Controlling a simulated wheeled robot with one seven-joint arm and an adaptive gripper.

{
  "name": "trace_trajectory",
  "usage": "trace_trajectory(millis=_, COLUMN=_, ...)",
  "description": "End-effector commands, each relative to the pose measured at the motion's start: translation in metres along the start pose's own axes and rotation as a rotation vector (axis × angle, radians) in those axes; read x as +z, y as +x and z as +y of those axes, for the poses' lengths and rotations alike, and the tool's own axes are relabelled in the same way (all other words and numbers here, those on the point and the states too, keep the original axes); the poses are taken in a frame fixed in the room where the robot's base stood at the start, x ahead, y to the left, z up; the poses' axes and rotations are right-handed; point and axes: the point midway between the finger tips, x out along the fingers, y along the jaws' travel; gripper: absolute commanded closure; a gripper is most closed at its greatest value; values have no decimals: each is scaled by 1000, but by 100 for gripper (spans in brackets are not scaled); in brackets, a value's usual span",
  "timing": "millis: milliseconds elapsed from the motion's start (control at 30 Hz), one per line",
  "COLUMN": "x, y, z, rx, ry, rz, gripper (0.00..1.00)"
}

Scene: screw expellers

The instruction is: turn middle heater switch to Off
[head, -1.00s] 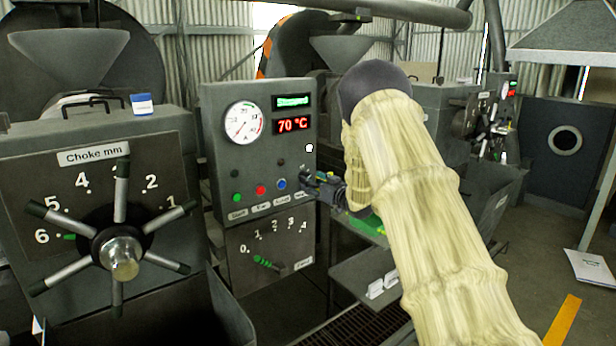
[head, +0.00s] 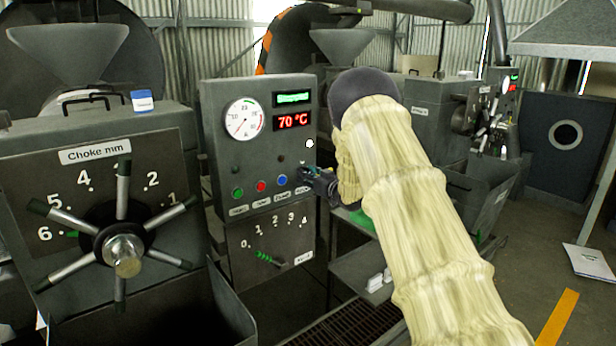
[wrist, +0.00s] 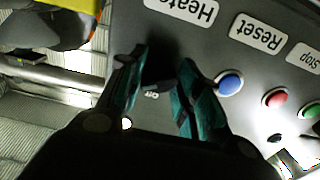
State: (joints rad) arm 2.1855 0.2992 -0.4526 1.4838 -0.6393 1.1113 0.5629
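The grey control panel (head: 265,150) of the middle machine has a gauge, a red 70 °C readout and several coloured buttons. My gripper (head: 308,175) is at its lower right, beside the blue button (head: 282,180). In the wrist view my gripper (wrist: 164,68) faces the panel with its two dark green fingers apart. The Heater label (wrist: 182,10) is just beyond the fingertips. A dark heater switch (wrist: 160,72) appears in shadow between the fingers, near a small partly hidden label. Its exact position and any finger contact are unclear. My gripper hides the switch in the head view.
The blue button (wrist: 229,83) is close beside one finger; the red button (wrist: 275,98) is farther along. A lever with a 0 to 4 scale (head: 270,258) is below the panel. The choke wheel (head: 122,250) stands to the left. A shelf (head: 355,275) lies under my arm.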

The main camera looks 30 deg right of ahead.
Motion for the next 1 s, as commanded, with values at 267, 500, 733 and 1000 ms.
trace_trajectory(millis=267, x=2, y=0, z=1, rx=1, ry=-26, rz=0, gripper=90)
trace_trajectory(millis=500, x=5, y=0, z=1, rx=1, ry=-141, rz=1, gripper=90)
trace_trajectory(millis=733, x=7, y=0, z=2, rx=2, ry=-334, rz=1, gripper=90)
trace_trajectory(millis=1000, x=6, y=0, z=1, rx=0, ry=-588, rz=1, gripper=90)
